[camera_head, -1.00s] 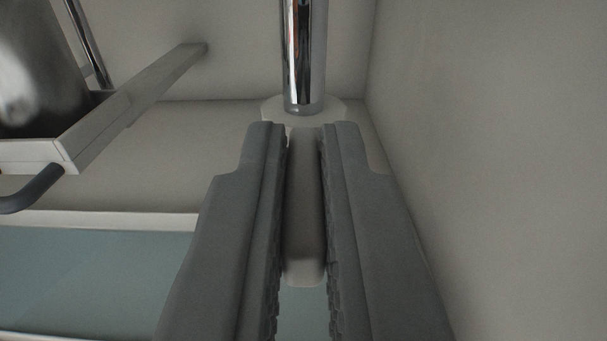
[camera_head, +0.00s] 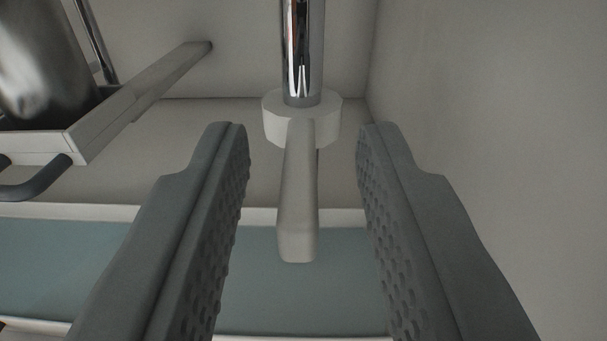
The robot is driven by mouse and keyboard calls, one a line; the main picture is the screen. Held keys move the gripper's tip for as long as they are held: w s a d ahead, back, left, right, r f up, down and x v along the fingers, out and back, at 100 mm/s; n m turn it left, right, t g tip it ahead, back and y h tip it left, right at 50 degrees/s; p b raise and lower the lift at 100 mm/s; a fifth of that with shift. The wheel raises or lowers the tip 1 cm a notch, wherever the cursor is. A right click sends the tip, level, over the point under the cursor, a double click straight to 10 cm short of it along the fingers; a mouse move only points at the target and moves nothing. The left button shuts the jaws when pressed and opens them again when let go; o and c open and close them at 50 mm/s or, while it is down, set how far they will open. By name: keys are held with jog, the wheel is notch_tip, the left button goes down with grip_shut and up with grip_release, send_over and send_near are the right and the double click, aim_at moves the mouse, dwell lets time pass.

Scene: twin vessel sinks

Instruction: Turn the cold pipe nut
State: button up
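A pale pipe nut (camera_head: 272,120) sits around the lower end of a vertical chrome pipe (camera_head: 302,60), upper middle of the view. A long pale lever handle (camera_head: 298,200) sticks out from the nut toward the camera. I cannot tell from this view whether it is the cold one. My gripper (camera_head: 302,145) is open, its two grey ridged fingers standing on either side of the handle with a clear gap on each side. Nothing is held.
A drawer-like pale frame (camera_head: 105,135) with a dark bar handle (camera_head: 40,182) and a shiny metal vessel (camera_head: 45,65) are at the upper left. A plain wall (camera_head: 500,110) stands close on the right. A blue-green surface (camera_head: 70,265) lies below.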

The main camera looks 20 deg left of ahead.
jog(key=v, duration=1.6)
jog(key=shift+s+d, duration=0.15)
jog(key=shift+s, duration=0.2)
